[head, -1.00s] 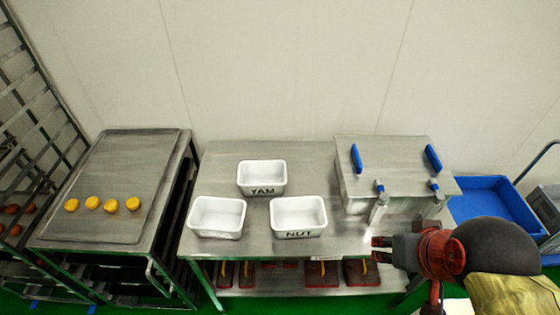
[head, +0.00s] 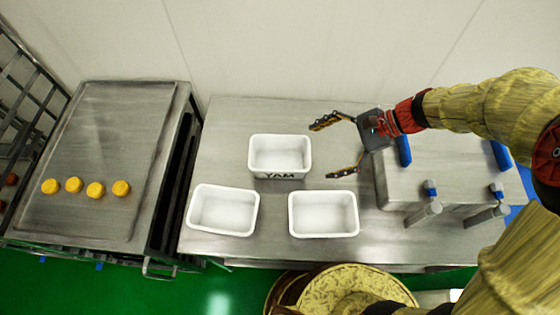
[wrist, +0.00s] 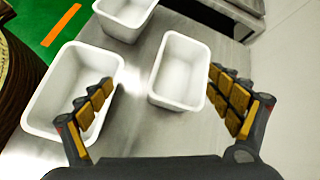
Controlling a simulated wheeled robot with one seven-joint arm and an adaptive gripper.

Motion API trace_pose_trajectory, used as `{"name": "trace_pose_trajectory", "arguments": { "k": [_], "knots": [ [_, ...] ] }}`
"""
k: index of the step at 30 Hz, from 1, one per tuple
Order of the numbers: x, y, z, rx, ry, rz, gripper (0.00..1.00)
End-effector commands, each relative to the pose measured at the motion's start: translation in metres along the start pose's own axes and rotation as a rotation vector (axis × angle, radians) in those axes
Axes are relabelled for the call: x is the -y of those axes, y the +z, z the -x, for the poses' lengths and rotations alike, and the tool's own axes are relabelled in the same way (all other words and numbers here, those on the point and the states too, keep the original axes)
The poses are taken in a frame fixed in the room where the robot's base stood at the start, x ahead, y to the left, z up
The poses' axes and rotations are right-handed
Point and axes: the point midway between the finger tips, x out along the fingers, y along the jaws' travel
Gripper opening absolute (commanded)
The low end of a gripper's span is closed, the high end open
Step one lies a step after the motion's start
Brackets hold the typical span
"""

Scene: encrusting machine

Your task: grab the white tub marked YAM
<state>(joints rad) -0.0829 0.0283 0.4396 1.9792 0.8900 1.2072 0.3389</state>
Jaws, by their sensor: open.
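The white tub marked YAM (head: 280,172) stands upright and empty on the steel table, behind two other white tubs. Its black lettering faces the front in the head view. It also shows in the wrist view (wrist: 180,72), ahead of the fingers. My gripper (head: 321,151) is open and empty just right of the tub, its fingers pointing left. In the wrist view my gripper (wrist: 160,78) has the YAM tub ahead between its fingertips, nearer the right finger. I cannot tell how high the fingers are above the table.
An empty white tub (head: 324,229) stands front right; its near end lies behind my left finger in the wrist view. Another tub (head: 223,231) stands front left. A lidded steel box (head: 440,185) is on the right. A tray (head: 100,150) with several yellow pieces is left.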

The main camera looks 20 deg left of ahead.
Motion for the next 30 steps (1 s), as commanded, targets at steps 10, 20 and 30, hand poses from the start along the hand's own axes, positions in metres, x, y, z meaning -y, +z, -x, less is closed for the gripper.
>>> {"name": "trace_pose_trajectory", "arguments": {
  "k": [10,20,30],
  "knots": [
    [0.034,-0.048,-0.079,0.263,-0.082,-0.338,1.0],
    [0.042,-0.052,-0.108,0.306,-0.098,-0.397,1.0],
    [0.047,-0.047,-0.139,0.305,-0.097,-0.395,1.0]
  ]
}}
